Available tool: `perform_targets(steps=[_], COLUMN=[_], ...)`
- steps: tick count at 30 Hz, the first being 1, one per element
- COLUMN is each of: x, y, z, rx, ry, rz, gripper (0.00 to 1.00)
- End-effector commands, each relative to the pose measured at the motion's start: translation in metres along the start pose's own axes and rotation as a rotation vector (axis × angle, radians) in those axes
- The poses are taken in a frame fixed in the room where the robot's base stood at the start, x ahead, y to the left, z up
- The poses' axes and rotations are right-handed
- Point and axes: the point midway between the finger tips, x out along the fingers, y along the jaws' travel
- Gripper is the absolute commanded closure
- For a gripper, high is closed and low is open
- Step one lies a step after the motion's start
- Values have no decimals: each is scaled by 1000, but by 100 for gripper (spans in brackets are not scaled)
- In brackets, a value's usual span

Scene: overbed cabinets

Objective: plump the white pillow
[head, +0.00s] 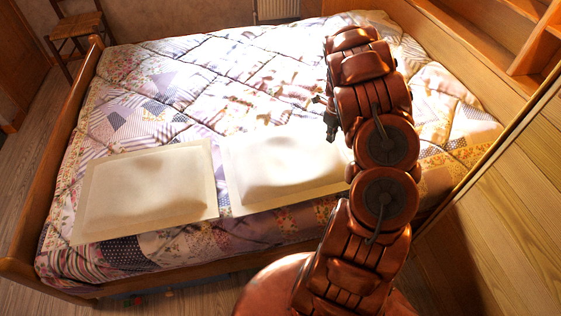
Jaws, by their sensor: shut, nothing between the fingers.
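Two flat, pale pillows lie side by side on the near part of the bed. The left pillow (148,190) looks cream with a lighter border. The right pillow (282,165) looks whiter and is brightly lit, with a soft dent in its middle. Its right edge is partly hidden behind my arm. My gripper (328,122) is small and dark in view, left of my arm's upper links. It is shut and empty, and appears over the bed just beyond the right pillow's far right corner. Its exact height above the bed cannot be told.
The bed has a patchwork quilt (150,100) and a wooden side rail (72,130) at left. A wooden chair (78,32) stands at the back left. A wooden panel and shelves (500,30) close off the right side. A radiator (277,9) is at the back.

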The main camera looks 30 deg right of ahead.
Motion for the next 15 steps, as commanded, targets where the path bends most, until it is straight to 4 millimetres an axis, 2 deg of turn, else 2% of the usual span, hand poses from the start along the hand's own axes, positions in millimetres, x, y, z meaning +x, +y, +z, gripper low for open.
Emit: perform_targets(steps=[15], x=[14], y=[0], z=[0], rx=[0], ry=[0], rz=[0], gripper=[100])
